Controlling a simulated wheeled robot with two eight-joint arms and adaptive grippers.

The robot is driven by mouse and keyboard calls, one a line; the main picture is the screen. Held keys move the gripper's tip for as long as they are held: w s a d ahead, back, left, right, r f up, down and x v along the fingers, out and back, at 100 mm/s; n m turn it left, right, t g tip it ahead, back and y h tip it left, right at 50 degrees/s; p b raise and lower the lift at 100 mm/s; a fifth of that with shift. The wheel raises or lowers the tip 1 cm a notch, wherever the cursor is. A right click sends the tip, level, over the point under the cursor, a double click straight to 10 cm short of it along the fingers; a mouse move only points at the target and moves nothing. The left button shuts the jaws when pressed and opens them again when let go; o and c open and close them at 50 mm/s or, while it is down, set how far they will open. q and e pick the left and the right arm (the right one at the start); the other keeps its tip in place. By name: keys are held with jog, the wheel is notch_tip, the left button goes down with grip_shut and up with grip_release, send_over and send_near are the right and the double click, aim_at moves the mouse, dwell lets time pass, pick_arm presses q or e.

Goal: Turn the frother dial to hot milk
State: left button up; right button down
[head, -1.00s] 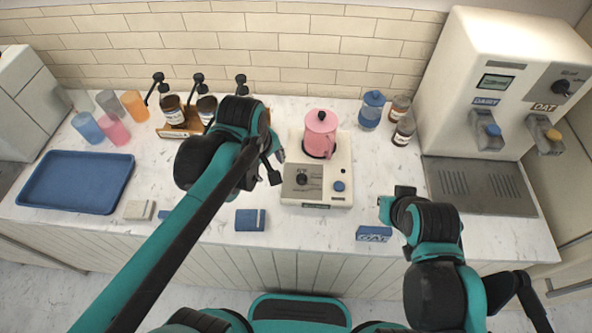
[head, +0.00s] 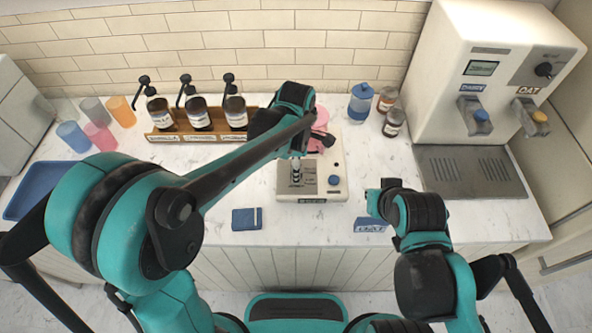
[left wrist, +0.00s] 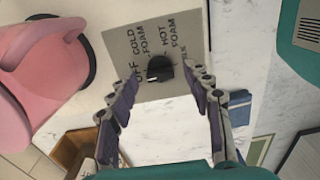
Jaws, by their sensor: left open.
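The cream frother base (head: 342,192) stands mid-counter with a blue button. In the left wrist view its black dial (left wrist: 160,68) sits on a grey plate (left wrist: 185,30) lettered OFF, COLD FOAM, HOT FOAM and a last label partly hidden. I cannot clearly read where the dial points. My left gripper (head: 296,172) is over the plate. Its open fingers, also in the left wrist view (left wrist: 162,75), lie either side of the dial, with no visible contact. The pink pitcher (head: 321,118) on the base is partly hidden by my arm. My right gripper (head: 374,201) is near the OAT box; its opening is unclear.
The OAT box (head: 370,225) and a blue box (head: 247,219) lie near the counter's front. Syrup bottles (head: 198,112) stand in a rack at the back left. A blue jar (head: 361,103) stands right of the pitcher. A dispenser (head: 480,100) is at the right.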

pick_arm(q)
jog(key=shift+f, duration=0.5)
grip_shut()
